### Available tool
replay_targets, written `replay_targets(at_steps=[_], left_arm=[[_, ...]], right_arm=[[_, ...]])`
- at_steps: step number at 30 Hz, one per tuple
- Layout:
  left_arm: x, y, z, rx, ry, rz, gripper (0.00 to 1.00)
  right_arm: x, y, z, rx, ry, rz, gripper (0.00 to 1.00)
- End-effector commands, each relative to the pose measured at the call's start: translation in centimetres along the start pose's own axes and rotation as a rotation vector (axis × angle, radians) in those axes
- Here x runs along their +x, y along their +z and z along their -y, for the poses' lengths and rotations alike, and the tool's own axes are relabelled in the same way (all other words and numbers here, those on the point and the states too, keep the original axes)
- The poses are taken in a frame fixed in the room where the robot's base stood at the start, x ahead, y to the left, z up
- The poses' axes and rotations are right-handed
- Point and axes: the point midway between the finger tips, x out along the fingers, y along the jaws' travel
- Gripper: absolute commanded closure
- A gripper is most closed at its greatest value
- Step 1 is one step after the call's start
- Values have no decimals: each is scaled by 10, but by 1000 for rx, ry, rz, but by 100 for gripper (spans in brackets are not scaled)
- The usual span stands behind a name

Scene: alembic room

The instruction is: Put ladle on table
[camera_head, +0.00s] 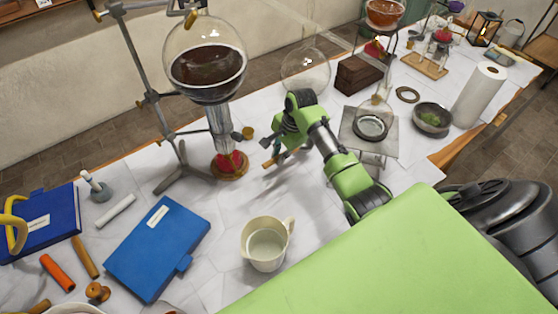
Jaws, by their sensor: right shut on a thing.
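My right gripper (276,152) reaches in from the right over the white-covered table (225,265). It is shut on a slim thing whose brown end (268,163) shows below the fingers. This seems to be the ladle, but the gripper hides most of it. A small brass-coloured piece (248,132) shows just left of the gripper; I cannot tell whether it is part of the ladle. I cannot tell whether the held thing touches the table. My left gripper is not in view.
A large flask of dark liquid (207,72) on a metal stand is left of the gripper. A cream jug (267,246) and blue book (157,247) lie nearer. A clear round flask (305,70) and wooden box (358,75) are behind. Bare cloth lies left of the jug.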

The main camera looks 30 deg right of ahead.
Motion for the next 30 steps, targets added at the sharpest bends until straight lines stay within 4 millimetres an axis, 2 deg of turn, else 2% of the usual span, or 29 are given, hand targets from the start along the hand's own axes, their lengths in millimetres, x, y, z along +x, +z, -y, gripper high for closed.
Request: replay_targets(at_steps=[4,10,23,24,25,30], left_arm=[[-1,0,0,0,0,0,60],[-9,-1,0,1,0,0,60],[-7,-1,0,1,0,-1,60],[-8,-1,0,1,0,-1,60],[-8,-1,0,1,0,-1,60],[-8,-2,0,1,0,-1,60]], right_arm=[[8,-4,3,1,1,0,100],[32,-6,-3,1,1,-1,100],[39,-7,-5,1,0,0,100],[38,-7,-5,1,0,-1,76],[38,-7,-5,1,0,-1,70],[38,-7,-5,1,0,-1,70]])
